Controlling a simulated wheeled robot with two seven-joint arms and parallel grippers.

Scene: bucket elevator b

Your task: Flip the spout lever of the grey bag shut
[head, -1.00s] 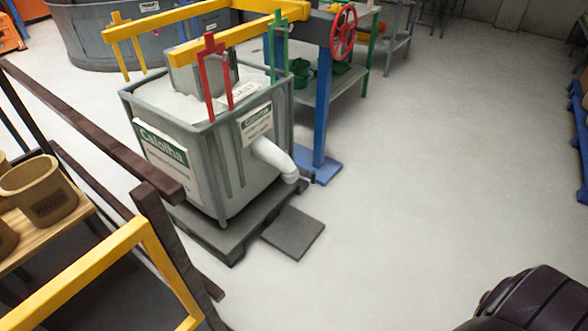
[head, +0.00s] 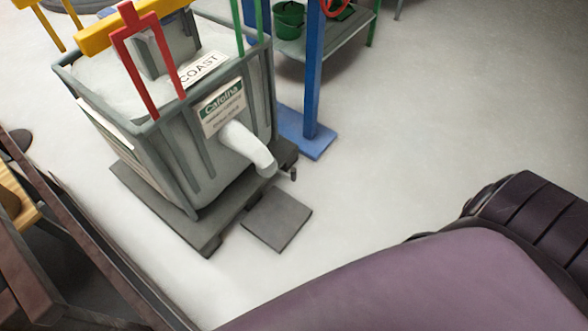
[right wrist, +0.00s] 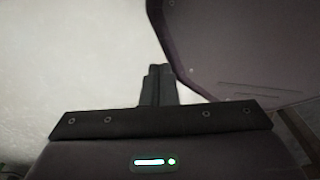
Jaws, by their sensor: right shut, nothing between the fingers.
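The grey bag (head: 180,160) stands on a dark pallet in the head view, with a white spout (head: 247,146) coming out of its front side and bending down. A small dark lever (head: 288,174) sticks out at the spout's end. My right gripper (right wrist: 160,68) shows in the right wrist view with its fingers together and nothing between them, over pale floor. It is not in the head view, where a purple arm link of mine fills the lower right. My left gripper is not in view.
A dark flat plate (head: 277,219) lies on the floor below the spout. A blue post (head: 315,80) stands behind it. A brown rail (head: 85,235) runs along the left. The floor right of the spout is clear.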

